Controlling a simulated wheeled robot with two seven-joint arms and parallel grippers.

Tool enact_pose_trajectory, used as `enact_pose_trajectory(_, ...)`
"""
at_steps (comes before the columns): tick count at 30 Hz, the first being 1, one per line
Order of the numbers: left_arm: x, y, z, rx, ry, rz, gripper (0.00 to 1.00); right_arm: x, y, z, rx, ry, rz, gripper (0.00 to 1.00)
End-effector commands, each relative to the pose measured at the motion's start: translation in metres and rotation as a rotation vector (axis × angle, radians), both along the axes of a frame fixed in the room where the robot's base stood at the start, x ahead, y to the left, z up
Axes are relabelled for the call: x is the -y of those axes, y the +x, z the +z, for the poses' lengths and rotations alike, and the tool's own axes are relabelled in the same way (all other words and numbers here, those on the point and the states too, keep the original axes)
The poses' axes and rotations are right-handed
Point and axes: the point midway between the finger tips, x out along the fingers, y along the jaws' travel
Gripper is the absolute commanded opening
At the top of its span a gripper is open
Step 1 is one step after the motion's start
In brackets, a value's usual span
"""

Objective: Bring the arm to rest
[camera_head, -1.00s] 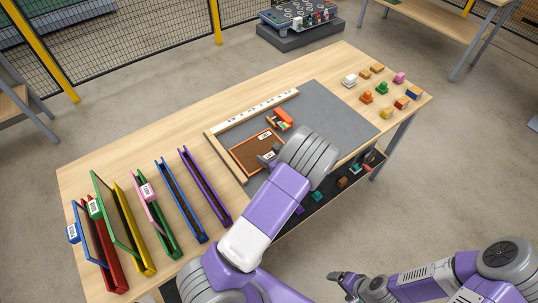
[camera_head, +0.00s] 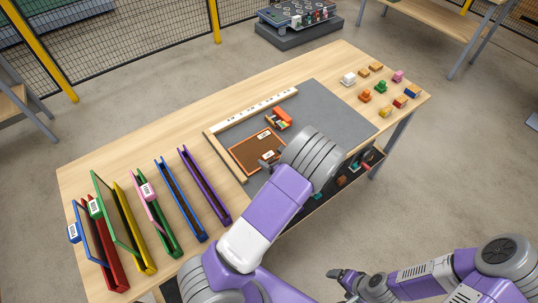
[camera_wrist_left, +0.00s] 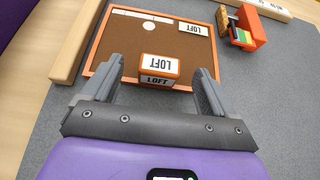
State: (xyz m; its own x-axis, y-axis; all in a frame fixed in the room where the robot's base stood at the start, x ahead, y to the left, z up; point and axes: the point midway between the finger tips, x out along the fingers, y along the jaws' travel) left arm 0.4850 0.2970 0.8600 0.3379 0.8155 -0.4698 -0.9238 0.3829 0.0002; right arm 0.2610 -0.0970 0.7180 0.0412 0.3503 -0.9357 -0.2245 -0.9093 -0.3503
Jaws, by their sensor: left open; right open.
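My left arm comes in from the bottom of the head view and reaches over the grey mat. Its gripper (camera_wrist_left: 158,85) is open in the left wrist view, with the two fingers apart above the near edge of a brown board (camera_wrist_left: 118,45). An orange-and-white block labelled LOFT (camera_wrist_left: 158,70) stands between the fingertips at the board's near edge; I see no finger touching it. In the head view the left gripper is mostly hidden by its own wrist. My right gripper (camera_head: 338,274) is low at the bottom right, off the table; it is small in view.
An orange-red holder (camera_head: 280,118) stands on the grey mat (camera_head: 335,110) beside the board. Coloured slotted racks (camera_head: 168,182) line the table's left part. Several small blocks (camera_head: 381,87) lie at the right end. A dark tray (camera_head: 345,180) with parts sits at the near edge.

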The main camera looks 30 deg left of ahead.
Motion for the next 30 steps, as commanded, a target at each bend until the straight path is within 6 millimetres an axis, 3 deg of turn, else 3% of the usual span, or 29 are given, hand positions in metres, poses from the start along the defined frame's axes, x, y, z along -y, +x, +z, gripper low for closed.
enact_pose_trajectory(6,0.026,-0.010,0.016,0.001,0.000,-0.002,0.87,0.000,0.000,0.006,0.000,0.000,0.000,0.87)
enact_pose_trajectory(17,0.032,-0.013,0.020,0.000,0.001,0.000,0.87,0.000,0.000,0.007,0.000,0.000,0.000,0.87)
enact_pose_trajectory(30,0.031,-0.013,0.089,0.000,0.001,0.000,0.87,0.000,0.000,0.076,0.000,0.000,0.000,0.87)
